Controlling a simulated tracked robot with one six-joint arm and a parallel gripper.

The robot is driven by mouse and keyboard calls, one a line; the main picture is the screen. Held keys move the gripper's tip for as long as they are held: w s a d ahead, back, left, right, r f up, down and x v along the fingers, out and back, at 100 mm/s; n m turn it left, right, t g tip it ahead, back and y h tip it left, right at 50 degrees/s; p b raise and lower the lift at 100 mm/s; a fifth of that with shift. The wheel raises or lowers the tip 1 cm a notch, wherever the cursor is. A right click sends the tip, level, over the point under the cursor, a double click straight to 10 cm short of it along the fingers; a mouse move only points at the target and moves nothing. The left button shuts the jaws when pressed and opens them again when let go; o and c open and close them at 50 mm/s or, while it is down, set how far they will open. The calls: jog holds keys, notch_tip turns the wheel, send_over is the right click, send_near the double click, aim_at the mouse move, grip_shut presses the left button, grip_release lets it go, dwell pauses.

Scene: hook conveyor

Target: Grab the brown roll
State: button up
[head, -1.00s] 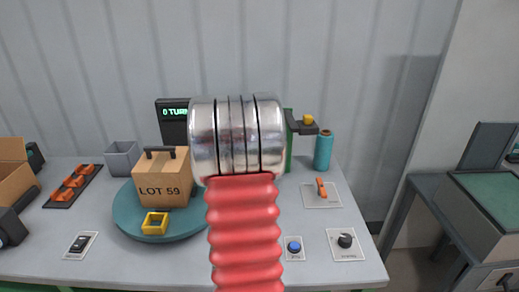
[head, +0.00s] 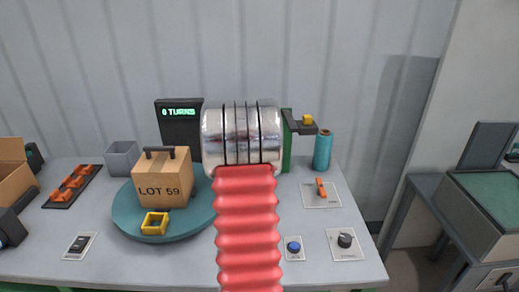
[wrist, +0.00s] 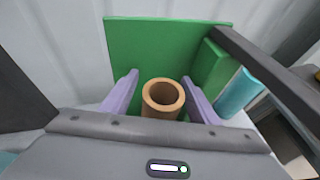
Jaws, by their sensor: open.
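The brown roll (wrist: 161,112) stands upright in the wrist view, with its round hollow end facing the camera. My gripper (wrist: 161,79) is open, with one pale purple finger on each side of the roll. The roll is between the fingers; small gaps seem to show, and I cannot tell whether either finger touches it. Its lower part is hidden by my gripper's body. In the head view my arm hides both the roll and the gripper.
A green upright panel (wrist: 150,50) stands right behind the roll. A dark bar (wrist: 270,75) and a teal roll (wrist: 238,93) are to the right. In the head view a turntable (head: 130,215) carries a LOT 59 box (head: 163,190) and yellow frame (head: 154,224).

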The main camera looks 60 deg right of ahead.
jog(key=shift+c, duration=0.5)
grip_shut()
dwell(0.4)
